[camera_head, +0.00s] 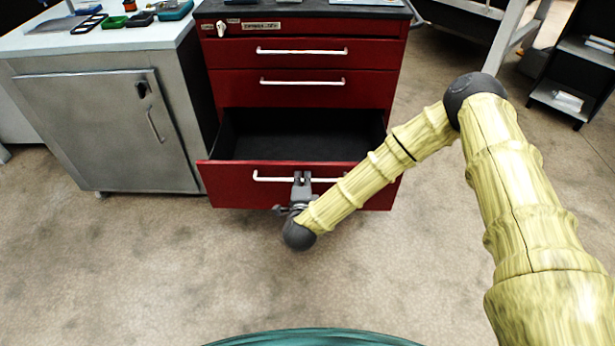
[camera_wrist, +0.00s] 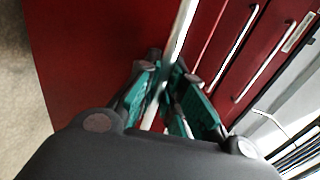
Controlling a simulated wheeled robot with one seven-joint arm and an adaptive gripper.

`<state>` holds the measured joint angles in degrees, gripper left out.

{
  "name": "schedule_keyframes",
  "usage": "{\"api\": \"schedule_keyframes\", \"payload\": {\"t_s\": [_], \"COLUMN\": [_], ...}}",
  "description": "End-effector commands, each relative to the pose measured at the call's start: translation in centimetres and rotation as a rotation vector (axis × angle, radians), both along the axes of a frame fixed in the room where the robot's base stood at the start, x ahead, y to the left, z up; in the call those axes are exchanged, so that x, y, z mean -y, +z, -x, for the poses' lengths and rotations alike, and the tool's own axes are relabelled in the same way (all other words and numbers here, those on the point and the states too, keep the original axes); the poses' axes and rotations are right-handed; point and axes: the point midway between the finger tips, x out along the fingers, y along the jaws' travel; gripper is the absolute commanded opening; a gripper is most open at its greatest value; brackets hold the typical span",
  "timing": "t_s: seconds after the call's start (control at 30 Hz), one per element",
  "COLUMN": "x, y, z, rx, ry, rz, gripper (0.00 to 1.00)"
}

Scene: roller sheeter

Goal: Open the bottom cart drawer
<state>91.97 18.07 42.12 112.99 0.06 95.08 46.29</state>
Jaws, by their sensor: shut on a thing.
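The red cart (camera_head: 300,88) stands ahead of me with its bottom drawer (camera_head: 222,180) pulled out. The dark, empty inside of the drawer shows behind its red front. The drawer's pale bar handle (camera_head: 270,179) runs across that front. My gripper (camera_head: 302,178) is shut on the handle, near its middle. In the wrist view, the teal finger pads of my gripper (camera_wrist: 165,95) sit on both sides of the handle (camera_wrist: 182,32).
Two upper drawers with handles (camera_head: 302,51) (camera_head: 302,82) are shut. A grey cabinet (camera_head: 95,125) with a shut door stands at the left, small items on its top. A dark shelf (camera_head: 570,85) is at the right.

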Motion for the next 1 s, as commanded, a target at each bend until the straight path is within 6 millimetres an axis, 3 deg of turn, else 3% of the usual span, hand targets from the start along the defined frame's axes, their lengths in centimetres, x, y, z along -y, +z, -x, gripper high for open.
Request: {"api": "schedule_keyframes", "payload": {"t_s": [0.3,0.33,0.37,0.73,1.0], "x": [0.0,0.0,-0.1,-0.2,-0.6], "y": [0.0,0.0,0.0,0.0,0.6], "z": [0.0,0.0,0.0,0.2,3.6], "rx": [0.000,0.000,0.000,0.000,-0.003], "ry": [0.000,0.000,0.000,0.003,0.005], "rz": [0.001,0.001,0.001,0.000,0.000], "gripper": [0.00,0.15,0.19,0.19,0.19]}}
